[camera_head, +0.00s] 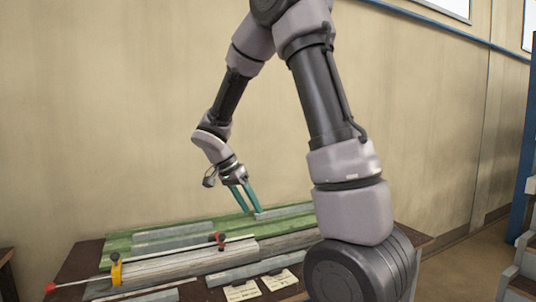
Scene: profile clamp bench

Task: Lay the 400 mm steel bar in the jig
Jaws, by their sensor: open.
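My gripper (252,211) has two teal fingers pointing down, slightly apart and open. It is over the back of the bench, with the fingertips by the left end of a grey bar (285,210) on the green boards (120,245). I see nothing held between the fingers, and contact with the bar cannot be told. Another grey bar (172,232) lies on the green boards to the left. More grey bars lie at the front, one at the middle (235,273) and one at the left (150,296). I cannot tell which is the 400 mm bar, or which part is the jig.
A clamp with a yellow jaw (116,270) and a red jaw (220,240) lies across a grey wooden block (185,265). Paper labels (242,290) lie at the front edge. My arm hides the bench's right part. A wall stands behind.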

